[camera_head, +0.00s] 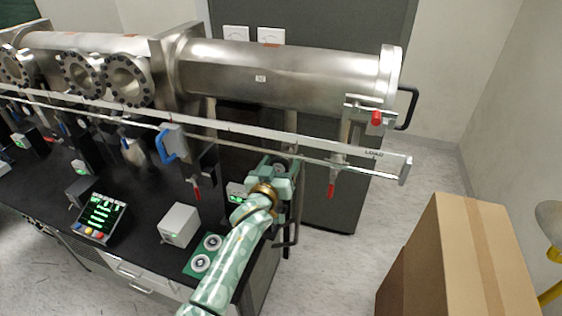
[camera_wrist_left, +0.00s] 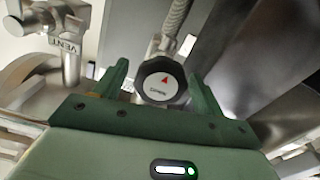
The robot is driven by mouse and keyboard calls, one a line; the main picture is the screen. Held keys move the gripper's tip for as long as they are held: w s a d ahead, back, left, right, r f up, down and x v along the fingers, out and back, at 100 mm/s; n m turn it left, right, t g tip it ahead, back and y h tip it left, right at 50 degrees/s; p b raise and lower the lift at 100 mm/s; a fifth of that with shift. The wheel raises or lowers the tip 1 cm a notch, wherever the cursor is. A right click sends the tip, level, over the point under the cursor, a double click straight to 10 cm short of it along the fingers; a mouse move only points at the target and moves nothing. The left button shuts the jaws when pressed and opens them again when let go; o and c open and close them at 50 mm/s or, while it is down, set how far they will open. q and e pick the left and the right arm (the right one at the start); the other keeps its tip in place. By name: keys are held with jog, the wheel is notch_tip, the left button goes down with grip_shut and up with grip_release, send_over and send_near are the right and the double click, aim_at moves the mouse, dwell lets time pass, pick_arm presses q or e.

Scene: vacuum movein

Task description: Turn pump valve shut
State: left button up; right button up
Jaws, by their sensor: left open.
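A round black knob (camera_wrist_left: 150,94) with a white face and a red arrow shows in the left wrist view. I take it for the pump valve. The arrow points up in that view; the small lettering under it is not clearly readable. My left gripper (camera_wrist_left: 158,70) is open, with one green finger on each side of the knob. Contact with it cannot be told. In the head view my left gripper (camera_head: 281,165) is beside the rail, at the right end of the black bench, and hides the knob. My right gripper is not in view.
A steel chamber tube (camera_head: 290,72) runs above a long metal rail (camera_head: 250,130). Red-handled parts (camera_head: 331,190) hang nearby. A fitting marked VENT (camera_wrist_left: 70,55) is left of the knob. A cardboard box (camera_head: 460,255) stands right; floor between is clear.

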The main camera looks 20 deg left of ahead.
pick_arm(q)
jog(key=shift+s+r, duration=0.1)
jog(key=shift+s, duration=0.1)
jog(key=shift+c, duration=0.9)
jog(key=c, duration=0.8)
